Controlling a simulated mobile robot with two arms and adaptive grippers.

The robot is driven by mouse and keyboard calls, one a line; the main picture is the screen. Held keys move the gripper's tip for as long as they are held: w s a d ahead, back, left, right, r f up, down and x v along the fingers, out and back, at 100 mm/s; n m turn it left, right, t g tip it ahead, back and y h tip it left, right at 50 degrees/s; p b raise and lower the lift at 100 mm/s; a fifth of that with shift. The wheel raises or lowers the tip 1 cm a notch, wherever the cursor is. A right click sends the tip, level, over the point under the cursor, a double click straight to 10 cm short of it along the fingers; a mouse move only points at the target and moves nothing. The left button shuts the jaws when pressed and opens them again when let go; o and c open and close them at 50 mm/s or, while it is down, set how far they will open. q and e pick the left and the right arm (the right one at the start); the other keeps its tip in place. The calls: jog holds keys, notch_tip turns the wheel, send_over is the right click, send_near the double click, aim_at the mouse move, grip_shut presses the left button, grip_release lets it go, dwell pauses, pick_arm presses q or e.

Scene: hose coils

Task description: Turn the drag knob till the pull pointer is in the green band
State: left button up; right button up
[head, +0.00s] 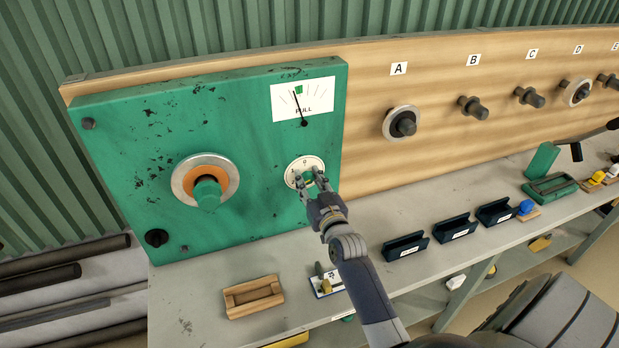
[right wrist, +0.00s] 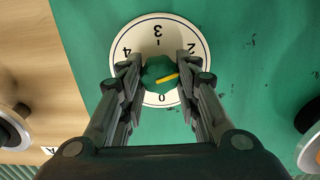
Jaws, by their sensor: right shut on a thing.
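The drag knob (right wrist: 160,72) is a small green knob with a yellow mark, at the centre of a white numbered dial (head: 292,170) on the green panel. My right gripper (head: 312,180) is shut on it, one finger on each side in the right wrist view (right wrist: 160,75). The pull gauge (head: 318,105) is a white plate above the dial. Its black pointer (head: 299,108) leans a little left of upright, its tip at or near the left edge of the small green band (head: 299,90). My left gripper is not in view.
On the green panel (head: 130,150), a large spindle (head: 208,193) with a metal disc and orange ring stands out left of the dial. A wooden board (head: 440,75) with lettered pegs runs right. Dark trays (head: 406,246) and a wooden block (head: 253,297) lie on the bench below.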

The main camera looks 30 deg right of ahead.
jog(key=shift+n, duration=1.2)
jog(key=o, duration=1.1)
jog(key=shift+c, duration=0.2)
jog(key=v, duration=1.2)
jog(key=shift+f, duration=0.15)
